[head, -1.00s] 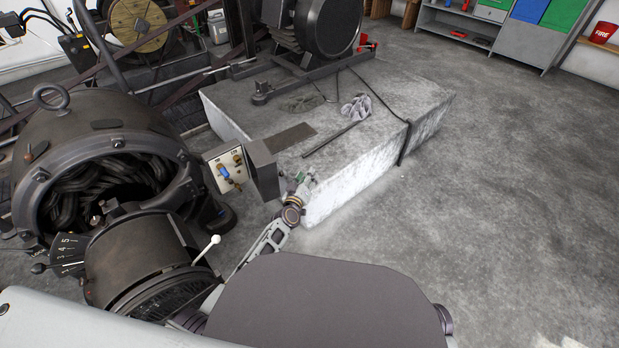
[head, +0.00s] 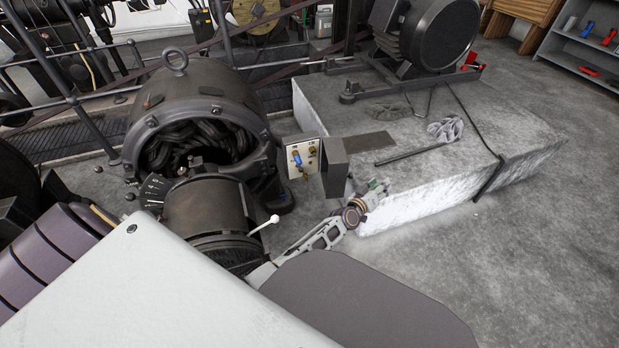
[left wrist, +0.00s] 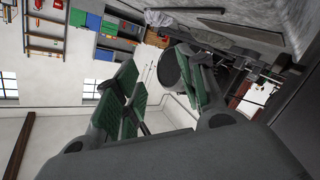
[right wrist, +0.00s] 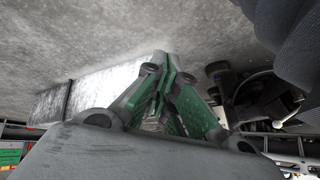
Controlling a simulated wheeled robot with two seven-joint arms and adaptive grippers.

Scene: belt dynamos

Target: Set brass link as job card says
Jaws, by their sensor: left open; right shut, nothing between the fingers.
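A pale terminal board (head: 303,158) stands on the side of the dynamo (head: 190,95), with a grey box or open cover (head: 335,165) at its right. It bears brass fittings (head: 312,151) and a blue-handled part (head: 297,158); I cannot tell which fitting is the brass link or how it is set. I cannot make out a job card. My left gripper (head: 378,187) is right of the board, beside the concrete plinth's near end, apart from the board. Its fingers are open and empty in the left wrist view (left wrist: 156,62). My right gripper (right wrist: 163,62) is shut and empty.
A concrete plinth (head: 450,175) carries a dark machine (head: 438,35), a rod (head: 410,154) and a rag (head: 445,130). A white-knobbed lever (head: 272,220) and a numbered scale (head: 153,192) are near the dynamo. Open floor (head: 540,240) lies at right.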

